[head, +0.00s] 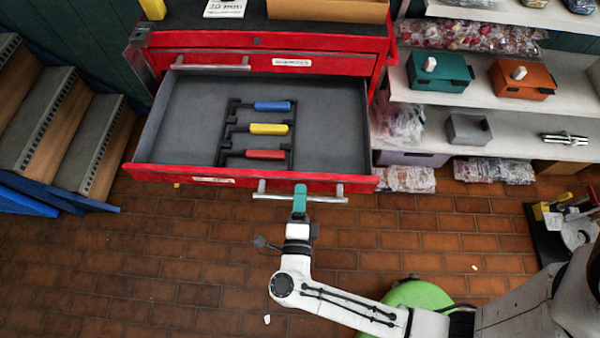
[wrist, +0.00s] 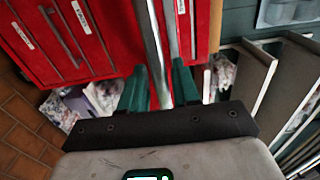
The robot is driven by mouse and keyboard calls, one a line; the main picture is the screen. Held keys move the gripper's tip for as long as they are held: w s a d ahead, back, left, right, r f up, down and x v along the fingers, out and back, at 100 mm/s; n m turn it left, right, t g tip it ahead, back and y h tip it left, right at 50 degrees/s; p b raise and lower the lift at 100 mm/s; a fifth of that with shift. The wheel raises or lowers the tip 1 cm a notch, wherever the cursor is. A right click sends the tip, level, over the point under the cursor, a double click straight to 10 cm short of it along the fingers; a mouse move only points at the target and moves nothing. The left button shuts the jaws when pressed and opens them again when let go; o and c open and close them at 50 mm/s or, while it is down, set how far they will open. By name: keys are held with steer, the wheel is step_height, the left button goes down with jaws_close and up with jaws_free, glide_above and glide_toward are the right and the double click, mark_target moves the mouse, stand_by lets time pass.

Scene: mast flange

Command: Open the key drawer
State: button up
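The key drawer (head: 180,120) of the red cabinet stands pulled well out, its grey inside showing from above. A black rack (head: 226,132) in it holds blue, yellow and red handled tools. The silver bar handle (head: 333,198) runs along the drawer's front. My gripper (head: 300,192), with green fingers, is at this handle, right of the drawer's middle. In the wrist view the fingers (wrist: 160,82) lie close on either side of the silver bar (wrist: 152,40) and appear shut on it. The exact contact is partly hidden.
A closed red drawer (head: 325,63) is above the open one. Shelves (head: 560,80) with boxes and bags stand close on the right. Grey steps (head: 90,130) are at the left. The brick floor (head: 160,260) is clear in front of the cabinet at the left.

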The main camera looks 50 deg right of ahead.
steer(key=shift+o, duration=0.7)
steer(key=b+v, duration=0.3)
steer(key=v, duration=0.7)
steer(key=shift+s+a, duration=0.25)
steer(key=shift+a, duration=0.05)
